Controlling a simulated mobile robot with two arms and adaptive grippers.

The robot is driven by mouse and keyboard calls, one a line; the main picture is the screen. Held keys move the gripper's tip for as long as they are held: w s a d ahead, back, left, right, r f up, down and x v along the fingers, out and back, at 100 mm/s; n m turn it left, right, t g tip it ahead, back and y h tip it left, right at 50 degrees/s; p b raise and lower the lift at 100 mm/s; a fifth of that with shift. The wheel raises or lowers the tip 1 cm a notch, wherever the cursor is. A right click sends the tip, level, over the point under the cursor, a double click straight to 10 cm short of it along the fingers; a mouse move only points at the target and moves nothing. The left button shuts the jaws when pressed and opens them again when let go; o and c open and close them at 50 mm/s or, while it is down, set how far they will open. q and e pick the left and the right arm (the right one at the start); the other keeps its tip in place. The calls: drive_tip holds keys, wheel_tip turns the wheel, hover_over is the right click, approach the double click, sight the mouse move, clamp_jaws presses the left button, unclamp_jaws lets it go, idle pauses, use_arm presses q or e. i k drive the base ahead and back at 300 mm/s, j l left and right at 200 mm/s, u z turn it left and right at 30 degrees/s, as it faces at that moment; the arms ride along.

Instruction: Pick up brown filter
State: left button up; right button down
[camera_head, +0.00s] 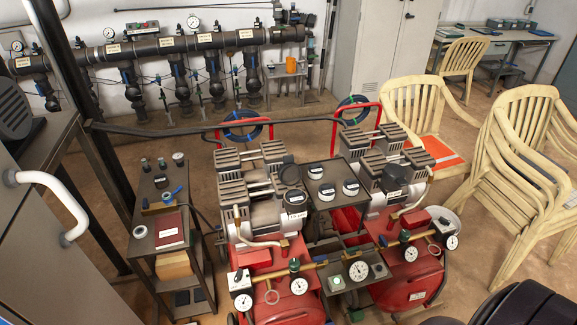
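I cannot clearly identify a brown filter. A tan-brown block (175,265) sits on the middle shelf of the narrow dark cart at left, partly hidden under the top shelf. An orange cylinder (291,64) stands on a small shelf by the back wall, near the right end of the pipe manifold (150,47). Neither of my grippers shows in the head view.
Two red compressors (285,295) with gauges fill the middle. The narrow cart (143,210) carries a dark red book (170,230) and small fittings. Stacked cream chairs (520,165) stand at right. A grey locker (375,55) is behind. Bare floor shows before the manifold.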

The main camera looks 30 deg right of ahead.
sight(294, 196)
drive_tip(key=i+j+z, duration=0.5)
drive_tip(key=j, duration=0.25)
drive_tip(key=i+z, duration=0.2)
drive_tip(key=k+j, duration=0.05)
